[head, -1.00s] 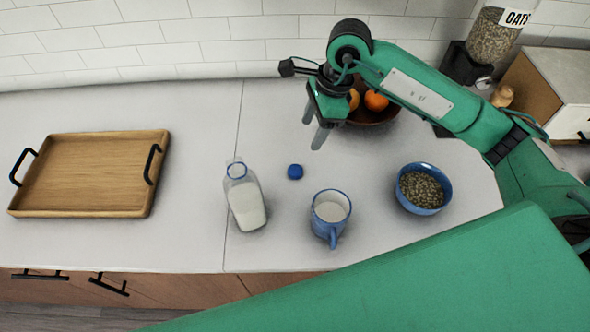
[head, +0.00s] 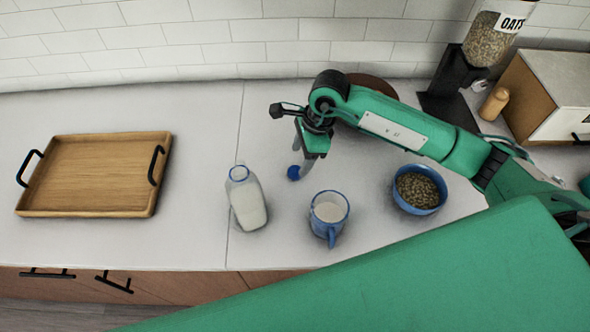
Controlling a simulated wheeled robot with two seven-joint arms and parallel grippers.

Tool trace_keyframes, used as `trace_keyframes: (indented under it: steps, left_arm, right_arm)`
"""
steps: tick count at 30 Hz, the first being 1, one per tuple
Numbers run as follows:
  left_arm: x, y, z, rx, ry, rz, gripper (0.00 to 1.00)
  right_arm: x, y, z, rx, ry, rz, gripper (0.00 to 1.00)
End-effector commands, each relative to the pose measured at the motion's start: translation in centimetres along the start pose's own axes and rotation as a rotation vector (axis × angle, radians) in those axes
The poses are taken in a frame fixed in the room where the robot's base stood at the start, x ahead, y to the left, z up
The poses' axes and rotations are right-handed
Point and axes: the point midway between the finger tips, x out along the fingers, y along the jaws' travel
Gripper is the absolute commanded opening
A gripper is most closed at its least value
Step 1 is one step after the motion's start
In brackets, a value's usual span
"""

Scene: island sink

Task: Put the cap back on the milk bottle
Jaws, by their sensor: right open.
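The milk bottle (head: 247,202) stands upright on the counter, its mouth uncovered and milk inside. The blue cap (head: 293,173) lies on the counter to the right of the bottle's neck. My right gripper (head: 302,160) is open and points down at the cap, with its fingertips close to it. I cannot tell whether the fingers touch the cap. My left gripper is out of view.
A blue mug (head: 329,213) of milk stands just right of the bottle. A blue bowl of oats (head: 419,190) is farther right. A wooden tray (head: 95,205) lies at left. My arm mostly hides a brown bowl (head: 372,83) behind. The counter between tray and bottle is clear.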

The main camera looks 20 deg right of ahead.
Motion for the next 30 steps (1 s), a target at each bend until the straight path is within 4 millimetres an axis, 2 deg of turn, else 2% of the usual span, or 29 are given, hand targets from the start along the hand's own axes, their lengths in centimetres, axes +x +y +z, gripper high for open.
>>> trace_keyframes:
  steps: [6,12,23,30]
  left_arm:
    - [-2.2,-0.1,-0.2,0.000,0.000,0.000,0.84]
    - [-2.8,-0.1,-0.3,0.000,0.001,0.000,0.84]
    - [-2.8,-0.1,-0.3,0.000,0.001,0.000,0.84]
    - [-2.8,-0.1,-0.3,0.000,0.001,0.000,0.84]
  right_arm:
    - [2.3,0.2,0.0,0.003,0.001,0.006,0.59]
    - [4.6,0.1,-0.1,0.001,0.000,0.003,0.59]
    - [4.9,0.1,-0.1,0.000,0.000,0.001,0.59]
    - [4.9,0.1,-0.1,0.000,0.001,0.001,0.14]
